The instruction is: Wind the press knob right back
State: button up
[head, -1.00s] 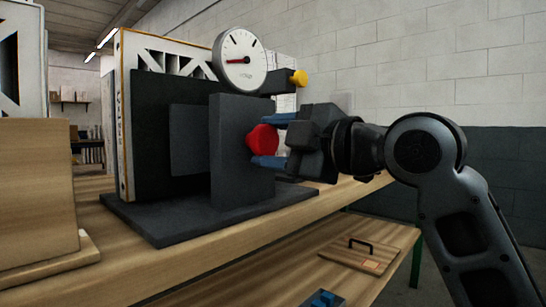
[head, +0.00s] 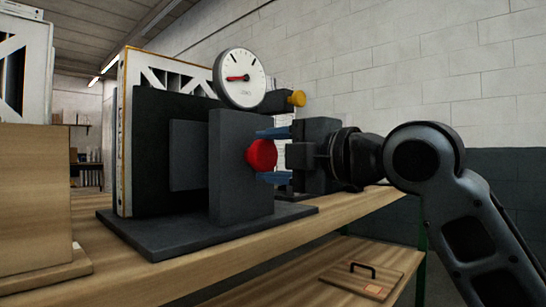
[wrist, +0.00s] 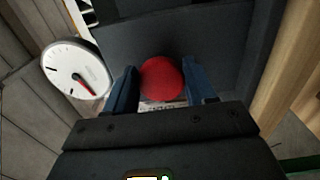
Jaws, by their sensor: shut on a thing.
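The red press knob (head: 262,155) sits on the right face of the dark grey press (head: 240,190). My gripper (head: 273,156) comes in level from the right, with its blue fingers above and below the knob. In the wrist view the knob (wrist: 161,79) lies between the two blue fingers (wrist: 158,85), and my gripper is shut on it. A round white gauge (head: 240,78) with a red needle stands on top of the press. A boxed filter (head: 165,70) with a white frame stands behind the dark press plate (head: 160,150).
A yellow knob (head: 297,98) juts out above my gripper, beside the gauge. A wooden block (head: 35,190) and another filter (head: 25,70) stand at the left. A lower shelf holds a board with a black handle (head: 362,268).

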jog(key=shift+s+a+f, duration=0.1)
jog(key=shift+f, duration=0.05)
jog(key=o, duration=1)
jog(key=shift+s+d, duration=0.2)
jog(key=shift+d, duration=0.2)
jog(key=p+v, duration=0.1)
jog(key=v, duration=0.6)
